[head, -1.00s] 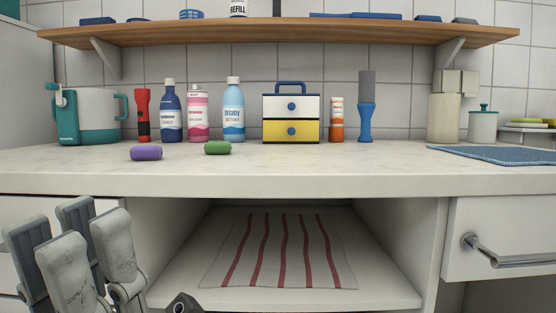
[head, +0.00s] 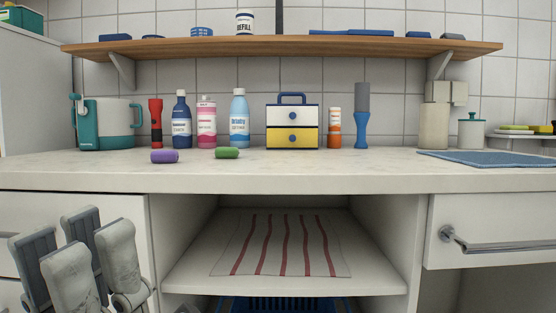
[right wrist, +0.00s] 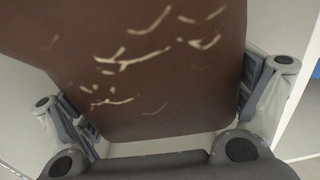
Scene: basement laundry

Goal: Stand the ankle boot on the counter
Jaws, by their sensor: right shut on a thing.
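The ankle boot (right wrist: 150,70) fills the middle of the right wrist view as a large brown surface with pale scuff marks. My right gripper (right wrist: 160,110) is shut on it, with one finger on each side. The boot's full shape and which way up it is cannot be told. Neither the boot nor my right gripper shows in the head view. The counter (head: 300,177) is a pale worktop across the head view. My left gripper (head: 82,260) is at the lower left, in front of and below the counter edge, open and empty.
A purple roll (head: 165,156) and a green roll (head: 227,153) lie on the counter. Bottles, a small drawer box (head: 292,139) and a jug (head: 103,124) stand behind. A blue mat (head: 490,159) lies right. The front middle is clear. A striped cloth (head: 295,244) lies on the shelf below.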

